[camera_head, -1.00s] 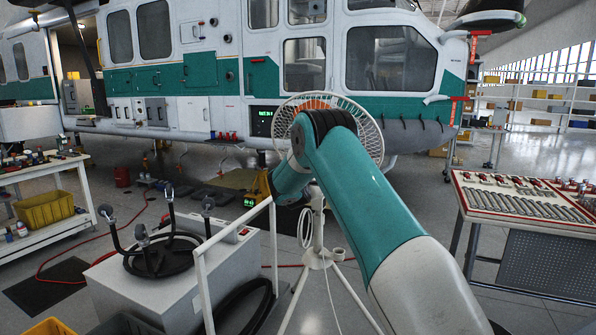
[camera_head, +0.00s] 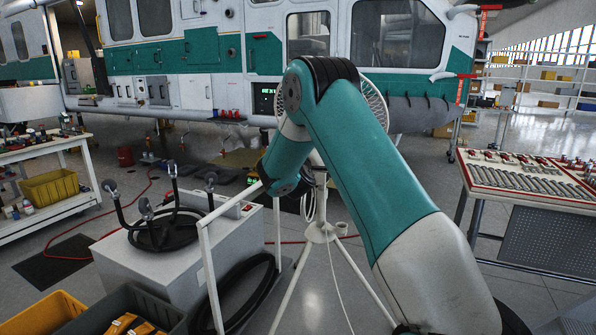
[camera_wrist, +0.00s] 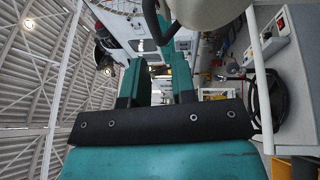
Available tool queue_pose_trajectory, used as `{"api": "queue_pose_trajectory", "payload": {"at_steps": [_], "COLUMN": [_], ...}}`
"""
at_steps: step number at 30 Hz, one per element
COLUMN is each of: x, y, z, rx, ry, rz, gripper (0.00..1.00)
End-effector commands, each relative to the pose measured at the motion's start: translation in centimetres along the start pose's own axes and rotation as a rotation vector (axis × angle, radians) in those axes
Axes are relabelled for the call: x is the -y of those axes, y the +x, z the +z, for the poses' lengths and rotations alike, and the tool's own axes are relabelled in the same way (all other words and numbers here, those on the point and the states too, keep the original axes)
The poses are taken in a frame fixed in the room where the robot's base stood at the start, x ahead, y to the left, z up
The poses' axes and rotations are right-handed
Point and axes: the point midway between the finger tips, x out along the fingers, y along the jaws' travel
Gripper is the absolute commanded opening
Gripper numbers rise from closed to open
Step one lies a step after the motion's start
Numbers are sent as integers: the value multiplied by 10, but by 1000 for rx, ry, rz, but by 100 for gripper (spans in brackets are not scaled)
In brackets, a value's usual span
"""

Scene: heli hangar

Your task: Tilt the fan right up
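The fan stands on a white tripod (camera_head: 322,233) in the head view. My arm hides most of its round wire head; a strip of the cage (camera_head: 374,100) shows right of my elbow. Its tilt is hard to judge. My gripper is hidden behind my arm in the head view. In the wrist view my gripper (camera_wrist: 157,82) has its two fingers apart with nothing seen between them. A pale rounded body with a dark curved part lies beyond the fingers at the top; I cannot tell whether it belongs to the fan.
A grey box (camera_head: 160,262) with a black hose coil and white rail stands left of the tripod. A tool table (camera_head: 530,185) is at right, a shelf cart (camera_head: 40,165) at left. Crates (camera_head: 125,312) lie at the front left. A helicopter (camera_head: 230,60) fills the back.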

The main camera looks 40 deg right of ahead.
Motion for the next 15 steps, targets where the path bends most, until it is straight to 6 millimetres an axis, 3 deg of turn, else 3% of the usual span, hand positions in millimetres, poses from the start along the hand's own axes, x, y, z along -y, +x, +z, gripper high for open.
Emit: {"api": "queue_pose_trajectory", "payload": {"at_steps": [1, 6, 15], "x": [6, 5, 1], "y": [-15, -54, -88], "z": [-2, -2, -1], "rx": [-5, -5, -3], "ry": [-1, 0, 0], "rz": [-1, -1, 1], "gripper": [25, 25, 25]}}
